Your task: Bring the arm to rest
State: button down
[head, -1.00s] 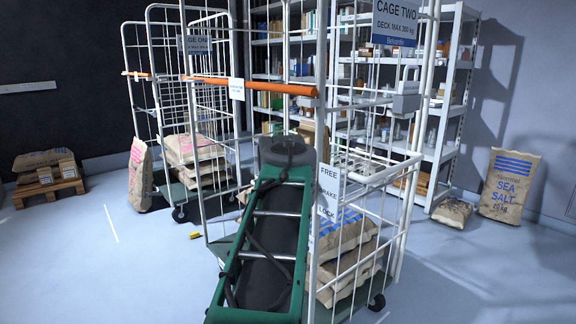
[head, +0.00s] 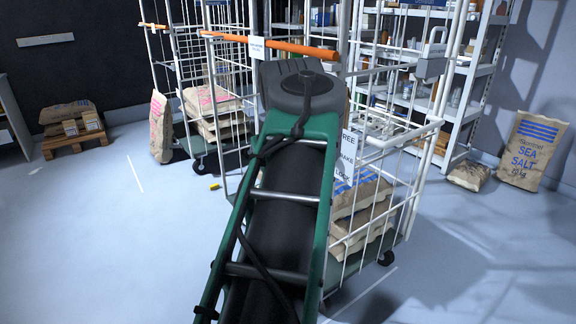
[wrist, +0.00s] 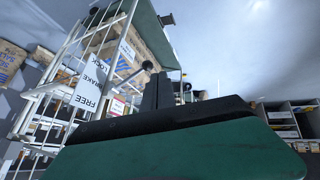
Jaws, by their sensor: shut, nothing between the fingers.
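My green arm (head: 318,160) extends forward through the middle of the head view, in front of the wheeled cage (head: 438,124). Its grey end joint (head: 298,82) is raised before the orange bar. My gripper is hidden in the head view. In the wrist view my gripper (wrist: 158,88) shows as dark fingers shut together, with nothing seen between them. The cage's FREE/BRAKE/LOCK sign (wrist: 92,86) is left of the fingers. A rod with a dark round end (wrist: 147,66) appears close beside them; I cannot tell whether they touch.
Salt sacks (head: 362,192) lie inside the near cage. A second cage with sacks (head: 212,100) stands behind left. A pallet (head: 76,143) is far left, and a sea salt sack (head: 533,150) leans at the right wall. Floor is open at left and right.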

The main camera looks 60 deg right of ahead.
jog(key=w+a+r+y+p, duration=0.1)
jog(key=w+a+y+p, duration=0.1)
jog(key=w+a+p, duration=0.35)
jog(key=w+a+y+p, duration=0.2)
jog(key=w+a+p, duration=0.1)
jog(key=a+p, duration=0.55)
jog(key=a+n+g+y+p, duration=0.1)
jog(key=a+n+p, duration=0.5)
jog(key=a+p, duration=0.6)
jog(key=a+f, duration=0.1)
jog(key=a, duration=0.5)
jog(key=shift+s+a+y, duration=0.25)
jog(key=shift+a+y, duration=0.05)
jog(key=shift+a, duration=0.1)
